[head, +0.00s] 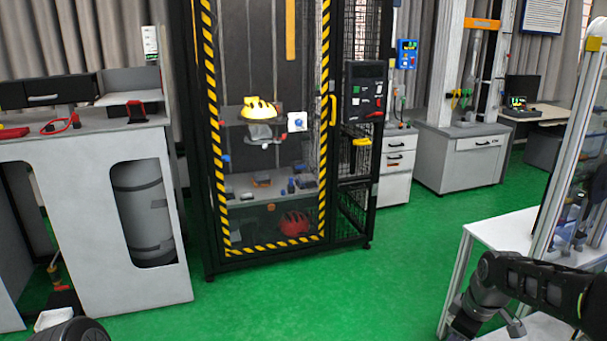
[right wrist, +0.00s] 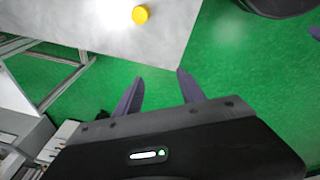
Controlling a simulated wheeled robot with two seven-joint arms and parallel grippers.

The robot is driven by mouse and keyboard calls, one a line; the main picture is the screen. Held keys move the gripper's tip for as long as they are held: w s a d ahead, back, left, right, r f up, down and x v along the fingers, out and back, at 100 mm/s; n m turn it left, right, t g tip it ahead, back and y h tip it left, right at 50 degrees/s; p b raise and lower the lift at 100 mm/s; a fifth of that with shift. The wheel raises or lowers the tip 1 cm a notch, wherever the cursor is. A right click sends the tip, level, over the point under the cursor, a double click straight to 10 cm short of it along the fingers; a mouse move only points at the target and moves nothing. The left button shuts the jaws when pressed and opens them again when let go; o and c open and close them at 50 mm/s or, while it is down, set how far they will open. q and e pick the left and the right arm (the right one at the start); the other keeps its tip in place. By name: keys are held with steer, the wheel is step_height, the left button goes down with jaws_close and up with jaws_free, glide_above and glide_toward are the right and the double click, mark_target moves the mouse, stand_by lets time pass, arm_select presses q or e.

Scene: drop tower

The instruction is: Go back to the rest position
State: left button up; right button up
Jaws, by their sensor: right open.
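My right arm (head: 530,280) comes in from the right edge in the head view and is bent over the white table at the lower right. In the right wrist view my right gripper (right wrist: 160,78) has its two dark purple fingers spread apart with nothing between them. The fingers are over green floor, just off the edge of a pale tabletop. In the head view only a dark rounded part shows at the lower left edge, and my left gripper is not seen.
A yellow round object (right wrist: 140,14) is on the pale tabletop (right wrist: 110,45). The caged drop tower (head: 211,180) holds a yellow helmet (head: 258,108) and a red helmet (head: 292,222). A grey bench (head: 80,220) stands left. Green floor (head: 300,300) ahead is clear.

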steer(key=s+a+f+m+t+y, duration=0.2)
steer(key=a+f+m, duration=0.5)
steer(key=a+f, duration=0.9)
steer(key=s+a+f+m+g, duration=0.1)
steer(key=s+a+f, duration=0.3)
steer(key=s, duration=0.4)
steer(key=s+a+f+m+g+y, duration=0.1)
steer(key=s+a+f, duration=0.3)
steer(key=s, duration=0.4)
steer(key=s+a+f+m+g, duration=0.1)
steer(key=s+a+f, duration=0.3)
steer(key=s, duration=0.4)
steer(key=shift+f+g+y, duration=0.4)
steer(key=shift+f+g, duration=0.2)
steer(key=shift+f, duration=0.25)
steer(key=shift+c, duration=0.6)
